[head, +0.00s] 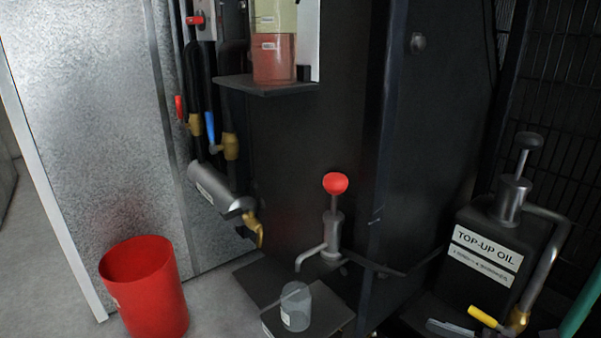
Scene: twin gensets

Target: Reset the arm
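Neither of my grippers shows in the head view, and no part of my arms can be made out for sure. The task names no object apart from the arm. A hand pump with a red knob (336,183) stands upright at the centre, its spout pointing down to the left. A clear cup (296,306) stands on a dark stand near the spout.
A red bucket (145,290) stands on the floor at left. A black top-up oil tank (487,255) with a pump and yellow-handled valve stands at right. Pipes with red and blue valve handles (211,127) run down the metal wall. A shelf holds a reddish container (273,62).

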